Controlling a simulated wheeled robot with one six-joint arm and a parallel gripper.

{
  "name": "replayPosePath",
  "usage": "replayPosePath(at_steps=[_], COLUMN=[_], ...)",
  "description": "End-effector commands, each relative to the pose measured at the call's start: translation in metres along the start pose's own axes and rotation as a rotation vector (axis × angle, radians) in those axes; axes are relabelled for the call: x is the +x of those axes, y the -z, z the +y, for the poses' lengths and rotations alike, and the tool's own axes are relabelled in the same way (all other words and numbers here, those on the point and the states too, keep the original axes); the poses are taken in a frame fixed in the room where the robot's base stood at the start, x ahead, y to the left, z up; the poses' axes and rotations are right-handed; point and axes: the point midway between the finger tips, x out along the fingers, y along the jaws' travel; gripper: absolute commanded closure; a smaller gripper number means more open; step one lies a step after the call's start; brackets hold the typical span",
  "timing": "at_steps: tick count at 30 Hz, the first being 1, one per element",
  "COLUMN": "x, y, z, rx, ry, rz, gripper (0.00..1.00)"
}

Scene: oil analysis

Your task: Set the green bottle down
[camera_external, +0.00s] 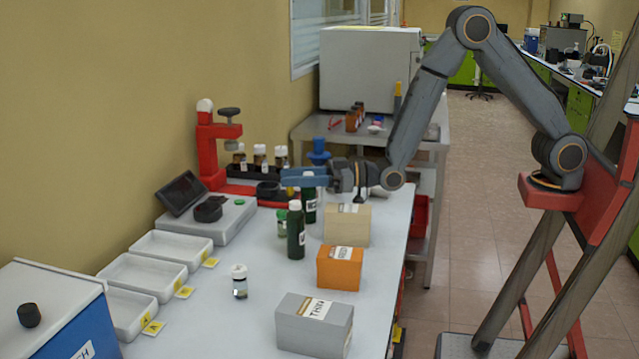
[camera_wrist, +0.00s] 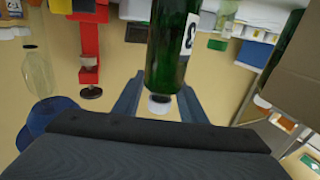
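A green bottle (camera_external: 310,204) with a white cap and a white label stands upright at the far part of the white table. It looks to be on the table, but its base is partly hidden. My gripper (camera_external: 304,178) is level with its top. In the wrist view, which is upside down, the bottle (camera_wrist: 172,50) lies between and beyond my fingers (camera_wrist: 160,92), with gaps beside its cap. The fingers look spread, not pressed on it. A second green bottle (camera_external: 296,235) with a white cap stands nearer the camera.
Close by are a small green-capped jar (camera_external: 282,223), a beige box (camera_external: 347,225), an orange box (camera_external: 339,268), a grey box (camera_external: 314,325) and a small vial (camera_external: 240,283). A red stand (camera_external: 212,150) and a scale (camera_external: 215,220) are to the left. White trays (camera_external: 143,275) line the left edge.

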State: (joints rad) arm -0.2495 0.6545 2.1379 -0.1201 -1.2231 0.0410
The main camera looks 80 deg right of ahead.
Motion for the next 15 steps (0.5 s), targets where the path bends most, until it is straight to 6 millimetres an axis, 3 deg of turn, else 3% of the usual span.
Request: replayPosePath(at_steps=[5, 15], x=[-0.005, -0.071], y=[0.004, 0.002], z=[0.0, 0.0], rx=[0.0, 0.0], ry=[0.0, -0.001], rz=[0.0, -0.001], gripper=[0.62, 0.62])
